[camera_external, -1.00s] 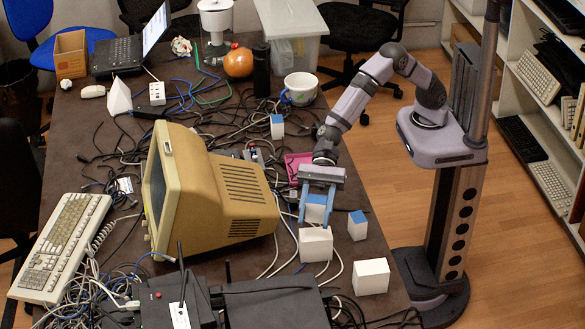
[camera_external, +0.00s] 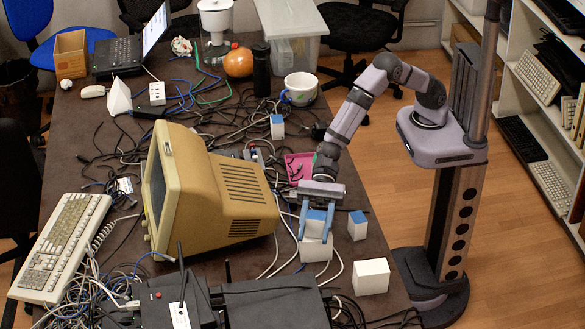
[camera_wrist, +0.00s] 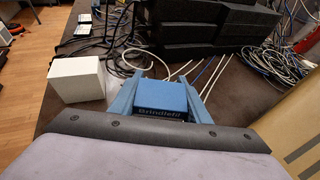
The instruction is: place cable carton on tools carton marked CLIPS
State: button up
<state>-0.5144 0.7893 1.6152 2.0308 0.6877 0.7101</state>
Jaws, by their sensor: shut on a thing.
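My gripper (camera_external: 315,222) is shut on a small carton with a blue top and white sides (camera_external: 316,225). Another plain white carton (camera_external: 371,276) stands to the right and nearer the front. No CLIPS marking is readable on either. A white carton (camera_wrist: 80,80) stands left of my gripper in the wrist view.
Another blue-topped carton (camera_external: 357,225) stands close to the right of my gripper. A further one (camera_external: 277,127) stands farther back. The beige monitor (camera_external: 215,190) is to the left. Loose cables and black boxes (camera_external: 270,303) lie in front.

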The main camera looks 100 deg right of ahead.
jog(key=shift+f, duration=0.15)
jog(key=o, duration=1.1)
jog(key=shift+r, duration=0.25)
jog(key=shift+s+d, duration=0.1)
jog(key=shift+d, duration=0.25)
jog(key=b+v, duration=0.1)
jog(key=v, duration=1)
jog(key=shift+d+r+b, duration=0.1)
jog(key=shift+r+b, duration=0.1)
jog(key=shift+b, duration=0.1)
